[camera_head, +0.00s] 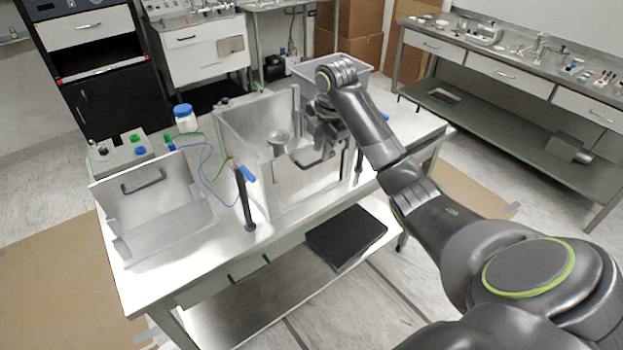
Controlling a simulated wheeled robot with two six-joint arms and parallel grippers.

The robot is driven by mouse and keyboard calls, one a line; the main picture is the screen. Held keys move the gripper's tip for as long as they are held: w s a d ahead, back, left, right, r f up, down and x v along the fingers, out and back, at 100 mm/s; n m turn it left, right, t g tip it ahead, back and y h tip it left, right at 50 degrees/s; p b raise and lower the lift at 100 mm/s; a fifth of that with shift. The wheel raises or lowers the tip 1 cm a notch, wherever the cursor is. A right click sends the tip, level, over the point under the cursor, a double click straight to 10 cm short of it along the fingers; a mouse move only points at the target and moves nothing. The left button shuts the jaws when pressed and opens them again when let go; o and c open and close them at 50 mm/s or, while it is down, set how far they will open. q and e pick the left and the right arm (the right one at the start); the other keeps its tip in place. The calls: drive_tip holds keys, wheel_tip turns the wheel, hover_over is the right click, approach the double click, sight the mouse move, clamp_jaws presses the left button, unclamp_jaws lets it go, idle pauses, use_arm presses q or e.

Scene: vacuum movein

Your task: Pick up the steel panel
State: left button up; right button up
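A steel panel (140,197) with a dark bar handle stands tilted at the left end of the steel table (165,262). An open-topped steel box (243,128) stands in the middle of the table. A second plate with a dark handle (303,188) is at the box's front side; I cannot tell whether it is fixed there. My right gripper (328,148) points down over the box's right part, close above that plate's handle. Its fingertips are partly hidden, so I cannot tell its opening or contact. My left gripper is not in view.
A small metal cup (278,140) is in the box. Clamps with blue handles (247,174) stand beside it. A white jar with a blue lid (185,119), tubing and a grey device (119,152) are behind the panel. A grey bin (298,70) stands at the back.

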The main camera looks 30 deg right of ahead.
sight(320, 160)
drive_tip(key=shift+w+f+p, duration=0.15)
drive_tip(key=shift+f+p, duration=0.3)
drive_tip(key=shift+f, duration=0.3)
drive_tip(key=shift+w+f+p, duration=0.15)
drive_tip(key=shift+f+p, duration=0.25)
drive_tip(key=shift+f, duration=0.35)
drive_tip(key=f, duration=0.2)
drive_tip(key=w+f+p, duration=0.1)
drive_tip(key=f, duration=0.1)
drive_tip(key=shift+d+f, duration=0.1)
drive_tip(key=shift+f, duration=0.25)
clamp_jaws()
drive_tip(key=shift+r, duration=0.1)
